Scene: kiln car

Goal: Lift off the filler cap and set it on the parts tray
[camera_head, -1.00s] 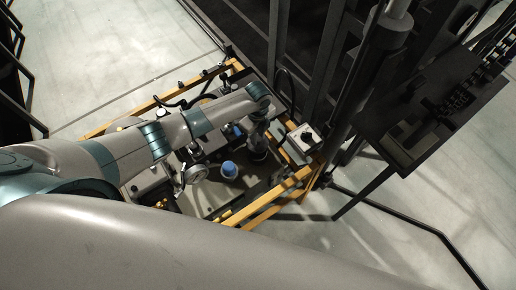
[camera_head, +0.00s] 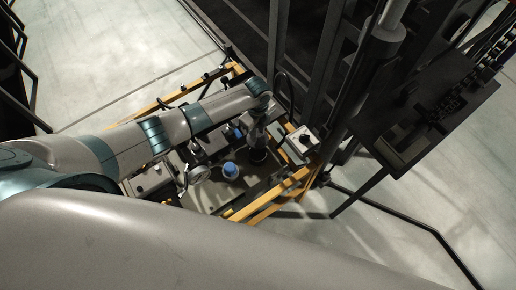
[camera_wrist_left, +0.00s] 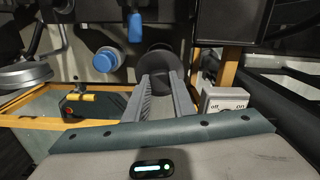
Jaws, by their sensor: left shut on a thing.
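My left gripper (camera_wrist_left: 160,88) reaches down to a dark round cap (camera_wrist_left: 158,60), which looks like the filler cap. The two fingers are shut on it. In the head view the left gripper (camera_head: 259,145) is at the right end of my arm, with the dark cap (camera_head: 258,156) just under it. I cannot tell whether the cap is seated or lifted. No part clearly reads as the parts tray. My right gripper is not in view.
A blue-topped white round part (camera_head: 230,170) stands left of the gripper. A blue handle (camera_wrist_left: 135,25) is beyond it. An off/on switch box (camera_wrist_left: 225,99) is close on the right. Yellow frame rails (camera_head: 270,200) and a handwheel (camera_head: 198,174) surround the work area.

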